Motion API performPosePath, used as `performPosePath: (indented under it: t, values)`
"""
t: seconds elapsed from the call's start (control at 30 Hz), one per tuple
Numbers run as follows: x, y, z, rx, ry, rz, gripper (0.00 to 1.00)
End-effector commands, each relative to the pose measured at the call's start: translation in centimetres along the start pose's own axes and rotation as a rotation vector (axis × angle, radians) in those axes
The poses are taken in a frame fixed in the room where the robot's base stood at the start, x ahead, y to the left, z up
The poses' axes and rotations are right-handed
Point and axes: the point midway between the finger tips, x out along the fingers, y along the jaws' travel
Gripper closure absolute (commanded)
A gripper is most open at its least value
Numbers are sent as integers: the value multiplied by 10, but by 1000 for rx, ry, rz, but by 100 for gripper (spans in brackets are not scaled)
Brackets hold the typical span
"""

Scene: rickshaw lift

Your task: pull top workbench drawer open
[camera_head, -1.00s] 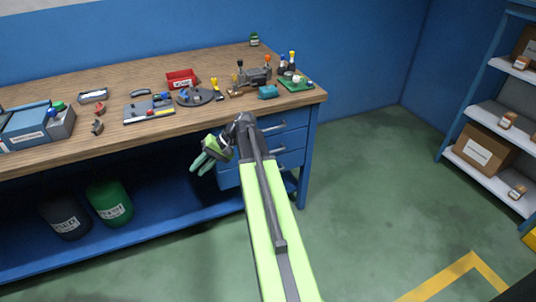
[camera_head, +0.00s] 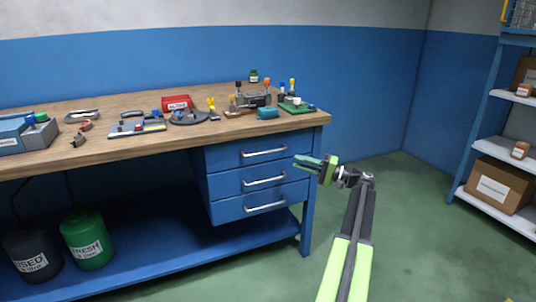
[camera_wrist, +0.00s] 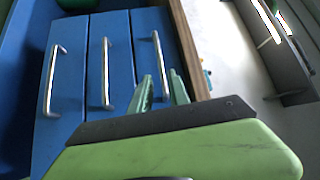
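The blue workbench drawer unit has three drawers, all shut. The top drawer (camera_head: 228,157) is under the wooden top, with a horizontal silver handle (camera_head: 264,152). In the wrist view the bench lies sideways, and the top drawer's handle (camera_wrist: 160,62) is the one nearest the wooden edge. My gripper (camera_head: 298,161) is open and empty, just right of and slightly below that handle's right end. In the wrist view my gripper's green fingers (camera_wrist: 161,77) straddle the handle's lower end in the picture. I cannot tell whether they are around it or still apart.
Open green floor lies right of the bench. A shelf rack with boxes (camera_head: 498,186) stands far right.

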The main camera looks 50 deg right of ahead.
Motion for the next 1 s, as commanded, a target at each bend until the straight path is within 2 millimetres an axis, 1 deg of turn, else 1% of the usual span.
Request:
performPosePath:
  t: [0.03,0.3,0.4,0.5,0.6,0.7,0.93,0.97,1.0]
  values:
    - [14,-2,1,0,-4,0,78]
    - [83,-1,1,1,-4,1,78]
    - [105,-1,0,1,-4,1,78]
    - [122,0,0,1,-3,1,78]
    - [132,0,0,1,-3,1,78]
    - [138,0,1,1,-2,1,78]
    - [138,1,1,1,-2,1,78]
    - [138,1,1,1,-2,1,80]
    - [138,1,1,1,-2,1,85]
